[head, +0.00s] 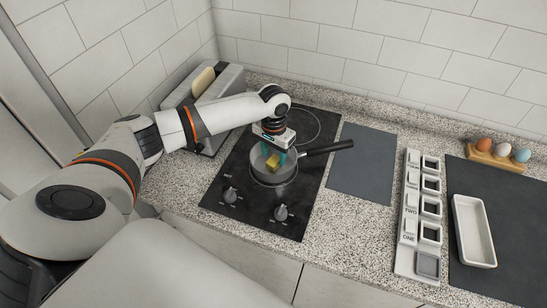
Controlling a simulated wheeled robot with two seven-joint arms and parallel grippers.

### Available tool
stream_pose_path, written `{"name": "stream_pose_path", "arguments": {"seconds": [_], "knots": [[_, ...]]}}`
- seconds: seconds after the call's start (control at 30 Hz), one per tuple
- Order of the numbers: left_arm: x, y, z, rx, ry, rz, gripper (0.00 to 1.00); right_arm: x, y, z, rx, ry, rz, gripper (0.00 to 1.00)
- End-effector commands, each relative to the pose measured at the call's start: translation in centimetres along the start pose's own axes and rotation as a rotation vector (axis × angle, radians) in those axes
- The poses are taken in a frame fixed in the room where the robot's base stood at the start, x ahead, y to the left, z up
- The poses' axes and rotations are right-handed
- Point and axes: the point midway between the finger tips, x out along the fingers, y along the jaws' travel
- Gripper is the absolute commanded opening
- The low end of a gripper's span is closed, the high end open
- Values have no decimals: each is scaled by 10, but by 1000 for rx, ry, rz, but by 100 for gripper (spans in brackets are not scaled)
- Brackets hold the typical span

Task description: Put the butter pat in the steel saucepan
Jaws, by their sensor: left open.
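A steel saucepan (286,174) with a black handle (328,146) stands on the front part of the black hob. The yellow butter pat (273,162) shows inside the saucepan's rim, just under my left gripper. My left gripper (273,156) points down over the pan with its teal fingers apart, one on each side of the butter pat. Whether the butter pat rests on the pan's bottom is hard to tell at this size. My right gripper is not in view.
The hob (239,209) has two knobs at its front. A toaster (225,84) with bread stands behind my left arm. To the right lie a grey mat (363,165), a labelled rack (408,232), a white dish (473,232) on a dark mat, and an egg holder (496,158).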

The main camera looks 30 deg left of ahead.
Motion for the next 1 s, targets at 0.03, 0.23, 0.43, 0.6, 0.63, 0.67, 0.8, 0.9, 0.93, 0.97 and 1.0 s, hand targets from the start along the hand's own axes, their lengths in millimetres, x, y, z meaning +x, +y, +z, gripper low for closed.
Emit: {"name": "stream_pose_path", "arguments": {"seconds": [0.03, 0.23, 0.43, 0.6, 0.63, 0.67, 0.8, 0.9, 0.93, 0.97, 1.0], "knots": [[-9, 1, 1, 0, -6, 1, 50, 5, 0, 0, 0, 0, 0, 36], [-53, 1, 1, 0, -6, 0, 50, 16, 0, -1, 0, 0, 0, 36], [-88, 0, 1, -1, -5, 0, 50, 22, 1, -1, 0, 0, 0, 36], [-101, 0, 0, -2, -1, 0, 50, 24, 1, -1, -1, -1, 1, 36], [-102, 0, 0, -2, -1, 0, 50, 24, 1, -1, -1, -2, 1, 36], [-102, 0, 0, -2, 0, 0, 50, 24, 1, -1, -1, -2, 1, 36], [-103, 1, 0, -2, 0, 0, 50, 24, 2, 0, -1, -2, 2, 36], [-103, 0, 0, -2, 0, 0, 50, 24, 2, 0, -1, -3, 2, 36], [-102, 0, 0, -2, 0, 0, 50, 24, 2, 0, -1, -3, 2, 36], [-102, 0, 0, -2, 0, 0, 50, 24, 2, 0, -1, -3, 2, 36], [-102, 0, 0, -2, 0, 0, 50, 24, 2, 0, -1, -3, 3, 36]]}}
